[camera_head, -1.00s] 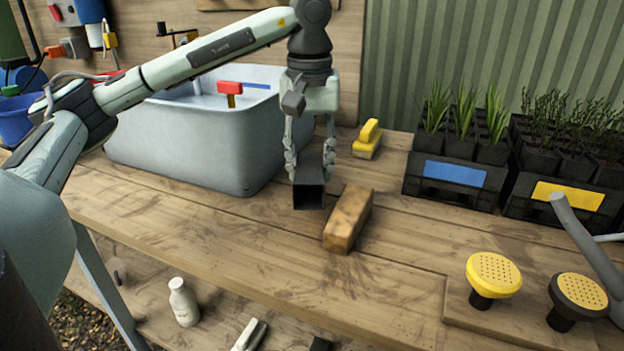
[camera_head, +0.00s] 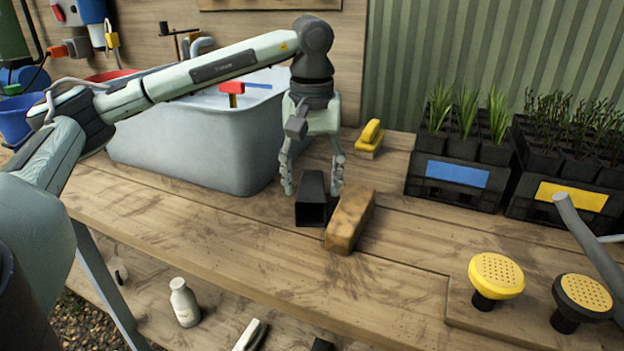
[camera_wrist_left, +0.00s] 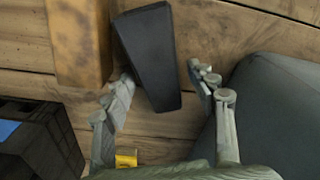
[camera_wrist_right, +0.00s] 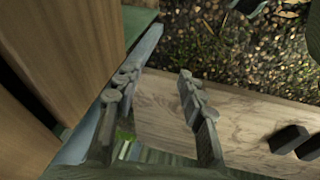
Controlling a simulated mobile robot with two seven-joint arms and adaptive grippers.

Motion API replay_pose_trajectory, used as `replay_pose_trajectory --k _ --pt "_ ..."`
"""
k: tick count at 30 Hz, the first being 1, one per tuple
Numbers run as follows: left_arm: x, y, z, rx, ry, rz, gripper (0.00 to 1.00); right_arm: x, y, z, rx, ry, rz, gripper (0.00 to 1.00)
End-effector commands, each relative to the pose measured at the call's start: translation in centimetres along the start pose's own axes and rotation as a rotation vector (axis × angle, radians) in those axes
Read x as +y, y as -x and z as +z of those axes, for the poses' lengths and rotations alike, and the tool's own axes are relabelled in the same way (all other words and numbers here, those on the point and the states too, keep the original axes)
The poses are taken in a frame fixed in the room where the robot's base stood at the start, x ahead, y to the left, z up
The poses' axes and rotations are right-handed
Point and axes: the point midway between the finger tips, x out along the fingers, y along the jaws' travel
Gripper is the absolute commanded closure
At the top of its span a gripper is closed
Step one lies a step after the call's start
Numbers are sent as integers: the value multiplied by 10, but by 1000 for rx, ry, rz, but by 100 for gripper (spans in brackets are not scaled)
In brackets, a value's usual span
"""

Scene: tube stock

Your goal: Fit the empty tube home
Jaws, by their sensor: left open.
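The empty tube (camera_head: 311,196) is black, square and tapered, and lies on its side on the bench with its open end facing the front. In the left wrist view the tube (camera_wrist_left: 148,55) lies between the spread fingers. My left gripper (camera_head: 312,188) is open around the tube, with a gap on each side. The crate with the blue label (camera_head: 455,185) and the crate with the yellow label (camera_head: 565,205) hold black planted tubes at the right. My right gripper (camera_wrist_right: 155,83) is open and empty; it shows only in the right wrist view.
A wooden block (camera_head: 349,220) lies close to the right of the tube. A grey tub (camera_head: 195,145) stands to its left, a yellow-handled brush (camera_head: 369,138) behind. A yellow rose (camera_head: 496,275) and a black-rimmed one (camera_head: 582,300) stand front right. The front middle of the bench is clear.

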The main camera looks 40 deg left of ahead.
Motion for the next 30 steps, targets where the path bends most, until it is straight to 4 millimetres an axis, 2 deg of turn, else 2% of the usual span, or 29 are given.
replay_pose_trajectory --k 5,8,16,21,25,30 --pt "0 4 0 0 0 0 43 0 2 0 0 0 -1 60" --pt "1 16 -1 3 0 3 43 0 -8 6 -12 1 -2 60" --pt "1 78 -1 4 0 4 43 -2 -10 6 -14 2 -7 60" --pt "1 109 -1 3 0 2 43 -9 -37 11 -25 0 -25 60" --pt "1 120 0 1 -1 1 43 -12 -51 15 -29 -1 -33 60" --pt "0 123 0 0 -1 0 43 -14 -58 18 -30 -2 -37 60"
